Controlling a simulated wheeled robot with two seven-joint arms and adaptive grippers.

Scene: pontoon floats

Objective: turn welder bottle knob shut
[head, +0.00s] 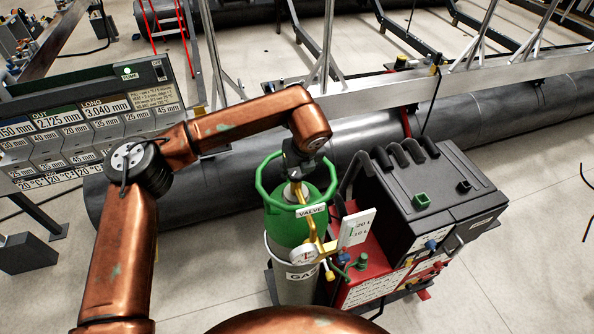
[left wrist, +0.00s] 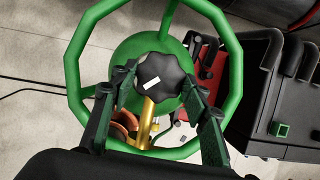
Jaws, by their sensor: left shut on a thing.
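The welder bottle (head: 290,232) is green on top and grey below, standing upright with a green guard ring (head: 262,190) around its top. In the left wrist view, the black lobed knob (left wrist: 160,72) with a white mark sits inside the ring (left wrist: 232,80), above a brass valve stem (left wrist: 147,122). My left gripper (left wrist: 156,88) has its two fingers on either side of the knob, shut on it. In the head view my left gripper (head: 300,160) reaches down into the ring from above and hides most of the knob. My right gripper is not in view.
A red and black welder (head: 425,190) stands close to the right of the bottle, with a gauge (head: 303,255) and a white flow card (head: 356,228) between them. A large dark pipe (head: 230,185) runs behind. A sign board (head: 75,120) is at left. Floor at lower right is clear.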

